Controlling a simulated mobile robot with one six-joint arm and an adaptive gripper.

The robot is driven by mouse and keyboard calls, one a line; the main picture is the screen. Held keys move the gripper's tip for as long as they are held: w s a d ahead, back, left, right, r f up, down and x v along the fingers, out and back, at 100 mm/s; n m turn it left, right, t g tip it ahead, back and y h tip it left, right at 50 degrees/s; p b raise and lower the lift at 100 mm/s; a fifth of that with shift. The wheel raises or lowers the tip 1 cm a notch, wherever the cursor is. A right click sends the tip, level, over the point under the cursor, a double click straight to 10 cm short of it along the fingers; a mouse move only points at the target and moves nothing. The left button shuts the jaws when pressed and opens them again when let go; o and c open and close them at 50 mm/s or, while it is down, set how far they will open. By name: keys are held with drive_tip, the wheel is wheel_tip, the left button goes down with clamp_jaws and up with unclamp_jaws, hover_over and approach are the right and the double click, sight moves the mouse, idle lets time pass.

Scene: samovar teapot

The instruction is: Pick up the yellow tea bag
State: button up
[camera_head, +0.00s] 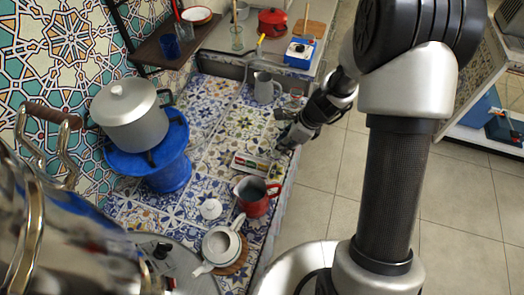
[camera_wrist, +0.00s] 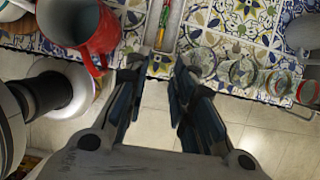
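A small light box (camera_head: 235,160) holding a row of coloured packets stands on the tiled counter, beside my gripper (camera_head: 284,141). The packets are too small to tell the yellow tea bag apart with certainty. In the wrist view, my gripper (camera_wrist: 166,66) has its two fingers apart with nothing between them. A narrow end of what looks like the box (camera_wrist: 171,28) shows just beyond the fingertips; most of it lies outside that view.
A red mug (camera_head: 256,195) stands close to the box; it is large in the wrist view (camera_wrist: 98,38). A white teapot (camera_head: 221,245), a grey pitcher (camera_head: 266,88) and a pot (camera_head: 131,113) on a blue stand (camera_head: 168,172) share the counter. Glasses (camera_wrist: 242,72) line its edge.

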drive_tip(key=b, duration=0.5)
hover_over(263, 165)
drive_tip(key=s+d, duration=0.1)
drive_tip(key=d, duration=0.1)
wheel_tip(263, 165, down, 11)
drive_tip(key=shift+d+f, duration=0.1)
drive_tip(key=shift+d, duration=0.05)
drive_tip(key=b+x, duration=0.2)
drive_tip(key=x, duration=0.3)
drive_tip(key=shift+w+f+b, duration=0.1)
drive_tip(key=shift+f+b, duration=0.2)
drive_tip(key=shift+b, duration=0.1)
drive_tip(key=shift+r, duration=0.1)
drive_tip(key=shift+c, duration=0.4)
drive_tip(key=c, duration=0.4)
drive_tip(key=shift+o, duration=0.2)
